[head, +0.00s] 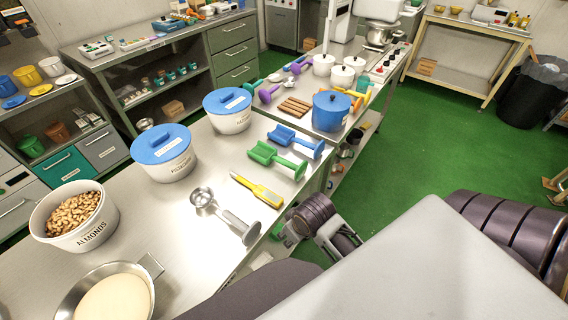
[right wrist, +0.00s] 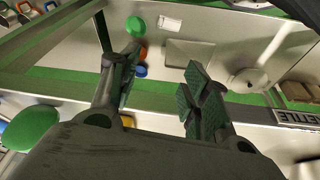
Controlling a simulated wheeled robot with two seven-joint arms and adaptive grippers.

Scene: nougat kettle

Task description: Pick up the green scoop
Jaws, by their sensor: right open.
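The green scoop (head: 277,159) lies on the steel table near its right edge in the head view, with its handle toward the lower right. A blue scoop (head: 295,141) lies just behind it, and a yellow-handled tool (head: 257,190) lies in front of it. My right gripper (head: 286,236) is beyond the table's right edge, apart from the scoop. In the right wrist view its two green-padded fingers (right wrist: 158,88) are spread with nothing between them. I cannot make out the green scoop for certain in that view. My left gripper is not in view.
A metal scoop (head: 228,216) lies nearer on the table. Bowls with blue lids (head: 165,165) and a bowl of almonds (head: 75,230) stand left. A blue pot (head: 331,112) and wooden sticks (head: 295,106) are behind the scoops. Green floor (head: 440,150) is clear at right.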

